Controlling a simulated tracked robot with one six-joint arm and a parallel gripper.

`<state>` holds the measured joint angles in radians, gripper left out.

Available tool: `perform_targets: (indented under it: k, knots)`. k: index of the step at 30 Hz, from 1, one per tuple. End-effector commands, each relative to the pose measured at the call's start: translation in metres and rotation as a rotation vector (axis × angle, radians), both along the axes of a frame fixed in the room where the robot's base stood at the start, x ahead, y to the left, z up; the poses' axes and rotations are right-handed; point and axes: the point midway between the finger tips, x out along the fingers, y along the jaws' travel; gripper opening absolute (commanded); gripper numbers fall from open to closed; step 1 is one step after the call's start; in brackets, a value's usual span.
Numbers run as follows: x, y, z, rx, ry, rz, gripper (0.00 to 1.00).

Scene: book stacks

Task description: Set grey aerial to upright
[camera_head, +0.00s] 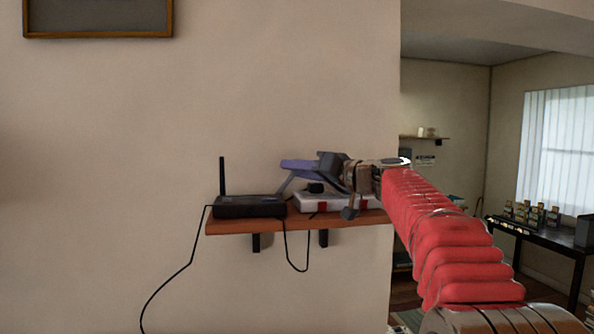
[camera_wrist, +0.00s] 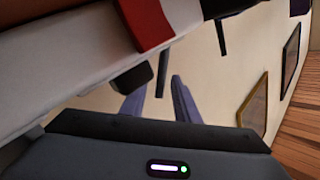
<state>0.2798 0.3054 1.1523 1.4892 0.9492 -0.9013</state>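The router (camera_head: 250,207) sits on the left part of a small wall shelf. Its black aerial (camera_head: 222,176) stands upright at the left end. The grey aerial (camera_head: 286,183) rises from the router's right end and leans to the right. My gripper (camera_head: 284,163) is just above and right of it, with its bluish fingers pointing left. In the wrist view, which is upside down, my fingers (camera_wrist: 159,86) are spread. The dark rod of the grey aerial (camera_wrist: 163,72) shows in the gap between them. I see no clear contact. The aerial's base is hidden there.
A white box with red bands (camera_head: 334,203) lies right of the router, under my gripper. The wooden shelf (camera_head: 240,228) ends close by, and cables hang below it. A framed picture (camera_head: 98,35) hangs upper left. The wall left of the router is clear.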

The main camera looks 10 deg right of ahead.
Motion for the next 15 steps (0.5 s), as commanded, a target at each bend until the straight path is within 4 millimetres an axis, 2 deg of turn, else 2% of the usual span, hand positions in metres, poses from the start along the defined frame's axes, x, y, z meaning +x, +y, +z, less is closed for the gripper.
perform_targets:
  k: [2,11,15]
  knots:
    - [-0.0001,-0.0002,0.0001,0.0,0.0,0.0,0.23]
    - [-0.0002,-0.0017,0.0001,0.0,0.0,-0.001,0.01]
    - [-0.0002,-0.0018,0.0,0.0,0.0,-0.001,0.0]
